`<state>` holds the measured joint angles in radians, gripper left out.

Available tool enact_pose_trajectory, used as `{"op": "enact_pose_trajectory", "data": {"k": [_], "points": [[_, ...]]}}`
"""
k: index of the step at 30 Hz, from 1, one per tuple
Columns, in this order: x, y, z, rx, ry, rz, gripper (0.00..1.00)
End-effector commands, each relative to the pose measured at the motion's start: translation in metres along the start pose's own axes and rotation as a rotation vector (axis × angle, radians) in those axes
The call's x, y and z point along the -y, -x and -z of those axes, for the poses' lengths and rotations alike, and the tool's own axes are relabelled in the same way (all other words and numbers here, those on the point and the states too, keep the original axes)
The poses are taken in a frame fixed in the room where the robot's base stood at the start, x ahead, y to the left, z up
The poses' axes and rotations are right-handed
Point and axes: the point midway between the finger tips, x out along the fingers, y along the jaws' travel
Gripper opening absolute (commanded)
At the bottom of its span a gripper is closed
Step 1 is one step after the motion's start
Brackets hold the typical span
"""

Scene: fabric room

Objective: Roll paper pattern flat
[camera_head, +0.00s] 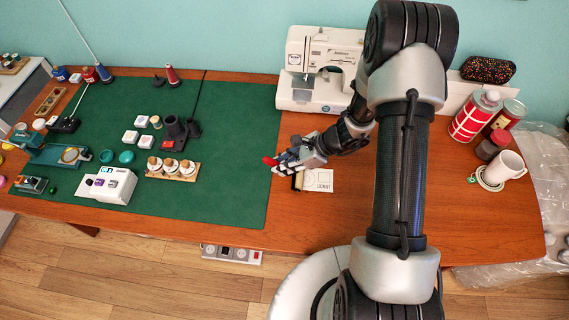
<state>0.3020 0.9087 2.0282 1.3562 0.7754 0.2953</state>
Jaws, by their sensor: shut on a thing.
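My gripper (287,164) is low over the brown table, just right of the green mat's edge. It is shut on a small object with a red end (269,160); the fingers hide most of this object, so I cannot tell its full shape. A small pale sheet with dark lettering (320,181), which looks like the paper pattern, lies on the table just right of and below the gripper. A dark-edged piece shows at its left side, partly covered by the gripper. I cannot tell whether the held object touches the sheet.
A white sewing machine (300,92) stands behind my gripper. The green mat (235,185) holds a wooden rack of bobbins (172,169), a white box (106,185) and several small items. A white mug (504,168) and cans stand at right. The table's front right is clear.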

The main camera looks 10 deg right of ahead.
Motion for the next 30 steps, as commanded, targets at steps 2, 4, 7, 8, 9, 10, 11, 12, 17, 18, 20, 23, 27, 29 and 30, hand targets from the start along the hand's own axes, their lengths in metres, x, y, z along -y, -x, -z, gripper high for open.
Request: {"op": "enact_pose_trajectory", "data": {"k": [2,4,7,8,9,10,11,12,17,18,20,23,27,29,30], "points": [[0.000,0.004,-0.003,0.000,0.000,0.000,0.00],[0.000,0.007,-0.007,0.000,0.001,0.000,0.00],[0.000,0.014,-0.013,0.000,0.001,0.001,0.00],[0.000,0.016,-0.015,0.000,0.001,0.001,0.00],[0.000,0.018,-0.017,0.000,0.001,0.001,0.00],[0.000,0.020,-0.019,0.001,0.001,0.001,0.00],[0.000,0.022,-0.020,0.001,0.001,0.001,0.00],[0.000,0.024,-0.022,0.001,0.000,0.001,0.00],[0.000,0.033,-0.031,0.001,0.000,0.001,0.00],[0.000,0.036,-0.034,0.001,0.000,0.001,0.00],[0.001,0.039,-0.037,0.001,0.000,0.001,0.00],[0.001,0.044,-0.041,0.001,0.001,0.001,0.00],[0.000,0.044,-0.041,0.001,0.001,0.001,0.00],[0.000,0.044,-0.041,0.001,0.001,0.000,0.00],[0.000,0.043,-0.041,0.001,0.001,0.000,0.00]]}}
